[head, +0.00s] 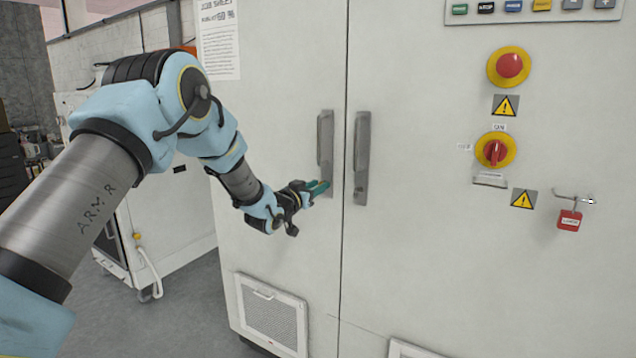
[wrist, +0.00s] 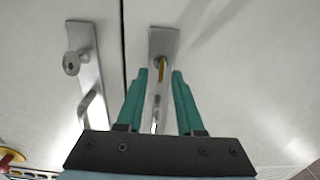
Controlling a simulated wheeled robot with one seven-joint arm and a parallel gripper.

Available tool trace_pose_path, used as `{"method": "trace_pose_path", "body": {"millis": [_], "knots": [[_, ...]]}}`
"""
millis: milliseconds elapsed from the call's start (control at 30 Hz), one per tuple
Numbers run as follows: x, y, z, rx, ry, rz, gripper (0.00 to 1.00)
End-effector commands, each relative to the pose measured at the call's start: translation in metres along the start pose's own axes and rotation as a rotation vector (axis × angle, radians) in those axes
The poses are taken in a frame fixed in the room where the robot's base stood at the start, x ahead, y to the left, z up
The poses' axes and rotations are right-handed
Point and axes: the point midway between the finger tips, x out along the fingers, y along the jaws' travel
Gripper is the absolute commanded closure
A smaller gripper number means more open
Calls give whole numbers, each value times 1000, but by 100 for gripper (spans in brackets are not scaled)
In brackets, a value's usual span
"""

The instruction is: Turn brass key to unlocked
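The brass key (wrist: 162,68) is small and yellowish. It stands in the metal handle plate (wrist: 163,42) between my fingertips in the wrist view. My gripper (wrist: 161,75) has two teal fingers, spread apart, one on each side of the key and plate, with a visible gap on each side. In the head view my gripper (head: 318,187) is at the lower end of the left door handle (head: 325,140). The key cannot be made out there. I cannot tell the key's exact turn or its depth from the fingertips.
A second handle (head: 361,155) is on the right door, close by. To the right are a red stop button (head: 509,65), a red rotary switch (head: 495,151) and a red tag (head: 569,220) on a hook.

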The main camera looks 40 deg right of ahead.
Motion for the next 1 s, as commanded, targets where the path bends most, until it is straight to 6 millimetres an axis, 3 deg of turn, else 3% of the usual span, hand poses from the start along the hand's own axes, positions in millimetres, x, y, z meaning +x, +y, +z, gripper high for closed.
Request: {"method": "trace_pose_path", "body": {"millis": [333,667,1000], "knots": [[5,0,0,0,-1,-1,64],[4,0,0,0,-1,-1,100],[4,0,0,0,-1,-1,100]]}}
